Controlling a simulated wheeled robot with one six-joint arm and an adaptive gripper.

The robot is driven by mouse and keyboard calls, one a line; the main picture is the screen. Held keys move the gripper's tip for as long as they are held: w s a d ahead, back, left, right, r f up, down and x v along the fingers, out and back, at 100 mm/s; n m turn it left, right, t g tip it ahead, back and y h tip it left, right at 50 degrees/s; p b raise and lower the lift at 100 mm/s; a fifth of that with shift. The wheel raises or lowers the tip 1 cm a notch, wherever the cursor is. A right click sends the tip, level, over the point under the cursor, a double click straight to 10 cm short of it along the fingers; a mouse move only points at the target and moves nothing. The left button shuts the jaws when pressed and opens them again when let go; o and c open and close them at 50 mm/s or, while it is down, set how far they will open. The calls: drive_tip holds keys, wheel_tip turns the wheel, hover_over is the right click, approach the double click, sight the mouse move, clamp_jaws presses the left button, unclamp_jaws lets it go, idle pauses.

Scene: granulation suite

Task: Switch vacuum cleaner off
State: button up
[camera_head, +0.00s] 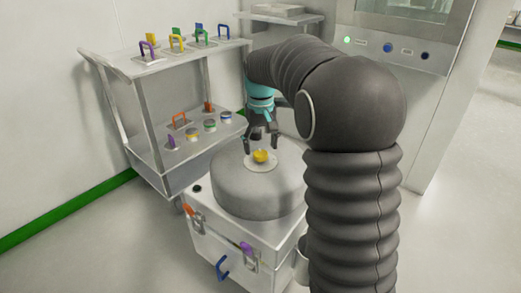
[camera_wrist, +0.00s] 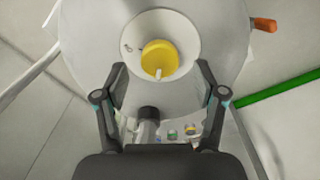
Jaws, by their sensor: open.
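The vacuum cleaner is a pale box (camera_head: 222,240) with a round grey drum top (camera_head: 235,185). A yellow knob (camera_head: 261,156) sits on a white disc (camera_head: 262,166) on top of the drum. In the wrist view the yellow knob (camera_wrist: 159,57) has a pale pointer toward the bottom of the picture, and small marks show on the white disc (camera_wrist: 183,31) to its left. My gripper (camera_head: 261,146) is open above the knob, pointing down. In the wrist view its two fingers (camera_wrist: 160,82) are spread apart, one on each side below the knob, not visibly touching it.
A two-shelf cart (camera_head: 155,65) with several coloured handles stands behind and left. The box has an orange latch (camera_head: 189,210), a purple latch (camera_head: 246,248) and a blue handle (camera_head: 222,268). A machine with a lit panel (camera_head: 385,48) stands behind right. Floor at left front is clear.

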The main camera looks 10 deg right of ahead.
wheel_tip(320, 180, up, 10)
idle(0.4)
drive_tip(key=shift+f, duration=0.1)
hover_over(261, 153)
drive_tip(key=shift+m+t, duration=0.3)
wheel_tip(261, 153, down, 5)
drive_tip(key=shift+s+r, duration=0.1)
drive_tip(key=s+f+t, duration=0.2)
drive_tip(key=s+t, duration=0.3)
drive_tip(key=s, duration=2.5)
drive_tip(key=shift+s+a+f+m, duration=0.15)
drive_tip(key=shift+s+f+m, duration=0.15)
drive_tip(key=shift+f, duration=0.1)
